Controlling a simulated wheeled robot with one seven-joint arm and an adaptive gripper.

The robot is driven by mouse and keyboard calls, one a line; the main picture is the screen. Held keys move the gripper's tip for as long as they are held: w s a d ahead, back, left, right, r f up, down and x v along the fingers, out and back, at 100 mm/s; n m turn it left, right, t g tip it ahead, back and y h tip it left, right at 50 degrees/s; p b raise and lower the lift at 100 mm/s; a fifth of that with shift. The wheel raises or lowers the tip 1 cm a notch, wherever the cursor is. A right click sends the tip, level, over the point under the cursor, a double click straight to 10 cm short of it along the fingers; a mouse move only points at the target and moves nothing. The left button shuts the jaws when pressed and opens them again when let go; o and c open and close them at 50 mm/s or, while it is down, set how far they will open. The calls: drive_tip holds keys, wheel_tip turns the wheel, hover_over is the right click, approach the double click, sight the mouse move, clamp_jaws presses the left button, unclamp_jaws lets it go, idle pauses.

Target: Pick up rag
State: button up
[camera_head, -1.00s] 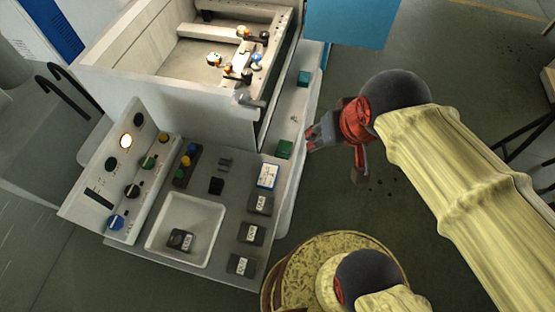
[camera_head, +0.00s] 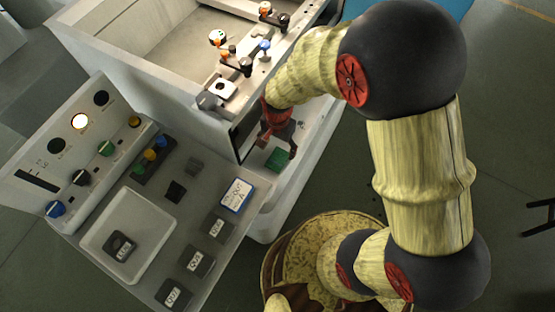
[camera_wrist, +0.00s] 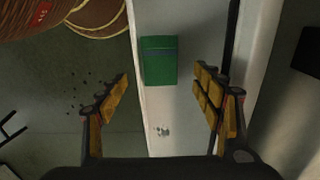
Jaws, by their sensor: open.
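A small green block-like piece (camera_head: 277,160) lies on the light ledge at the machine's side. It may be the rag, but I cannot tell that it is cloth. In the wrist view the green piece (camera_wrist: 158,68) shows a darker blue-green band across it and lies ahead, between the lines of the fingers. My gripper (camera_head: 279,147) is above the ledge, close to the green piece. In the wrist view my gripper (camera_wrist: 161,82) is open and empty, one finger on each side. Whether the fingers touch anything is unclear.
The machine's tank wall (camera_head: 215,115) rises beside the ledge. A control panel (camera_head: 95,140) and a shelf with a white tray (camera_head: 104,215) and several dark labelled blocks are at left. In the wrist view, small bits (camera_wrist: 162,131) lie on the ledge. Open floor (camera_head: 510,120) is at right.

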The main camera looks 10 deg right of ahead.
sight(278, 158)
wheel_tip(278, 158, down, 6)
drive_tip(key=shift+s+a+f+b, duration=0.1)
drive_tip(key=shift+f+b, duration=0.1)
drive_tip(key=shift+b, duration=1.05)
drive_tip(key=shift+c, duration=0.9)
drive_tip(key=c, duration=1)
wheel_tip(278, 158, up, 10)
drive_tip(key=p, duration=0.3)
